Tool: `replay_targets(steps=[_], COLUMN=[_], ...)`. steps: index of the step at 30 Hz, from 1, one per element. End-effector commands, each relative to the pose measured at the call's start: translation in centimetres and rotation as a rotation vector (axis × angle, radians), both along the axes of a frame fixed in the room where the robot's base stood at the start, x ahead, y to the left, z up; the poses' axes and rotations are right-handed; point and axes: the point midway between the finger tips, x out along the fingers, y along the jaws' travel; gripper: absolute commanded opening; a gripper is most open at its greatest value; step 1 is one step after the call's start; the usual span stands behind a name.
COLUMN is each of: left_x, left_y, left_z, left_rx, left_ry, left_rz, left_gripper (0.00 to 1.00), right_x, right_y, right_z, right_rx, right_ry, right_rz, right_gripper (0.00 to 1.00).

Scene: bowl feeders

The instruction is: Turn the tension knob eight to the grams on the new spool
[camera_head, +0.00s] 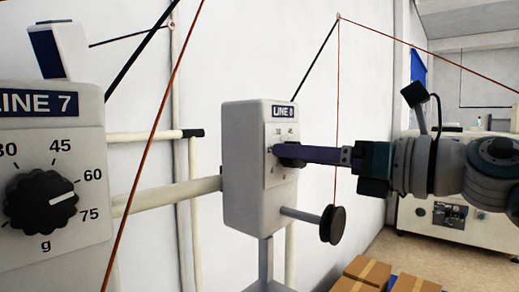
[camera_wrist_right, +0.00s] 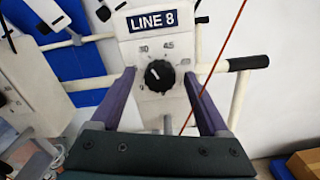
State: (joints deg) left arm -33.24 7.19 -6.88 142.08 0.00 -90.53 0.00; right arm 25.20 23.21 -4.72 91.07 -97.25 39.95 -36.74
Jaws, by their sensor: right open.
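The line 8 box (camera_head: 245,170) is a white unit with a "LINE 8" label (camera_wrist_right: 153,18) above its dial. Its black tension knob (camera_wrist_right: 159,76) has a white mark pointing up and left, roughly toward the 30. My right gripper (camera_wrist_right: 158,77) is open, with a purple finger on each side of the knob; I cannot tell whether either finger touches it. In the head view the right gripper (camera_head: 288,155) reaches the dial from the right and hides most of the knob. A dark spool (camera_head: 333,225) sits on the peg below; no gram figure is readable on it.
The line 7 box (camera_head: 50,180) stands close at left, its knob (camera_head: 40,202) pointing near 60. Thin red threads run past both boxes. Pale pipes (camera_head: 165,195) run behind. Cardboard boxes (camera_head: 365,270) lie low at the right. A white machine (camera_head: 450,220) stands behind my right arm.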

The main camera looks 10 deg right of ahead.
Motion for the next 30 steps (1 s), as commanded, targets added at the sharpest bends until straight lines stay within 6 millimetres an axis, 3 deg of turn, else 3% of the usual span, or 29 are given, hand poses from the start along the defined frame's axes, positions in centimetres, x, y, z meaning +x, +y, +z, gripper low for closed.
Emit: replay_targets(steps=[3, 24, 30], left_x=[-0.01, 0.0, 0.0], left_y=[0.0, -0.26, -0.26], left_z=[-0.03, -0.01, 0.05], left_rx=[0.0, -0.011, -0.011], left_ry=[0.0, 0.001, 0.001], left_rz=[0.0, 0.007, 0.007], left_gripper=[0.5, 0.5, 0.5], right_x=[-0.01, -0.04, -0.04], right_y=[-0.01, -0.04, -0.05], right_z=[-0.03, -0.01, 0.02], right_rx=[0.001, 0.002, 0.005], right_ry=[0.001, 0.0, 0.003], right_rz=[0.0, 0.0, 0.0], right_gripper=[0.79, 0.0, 0.0])
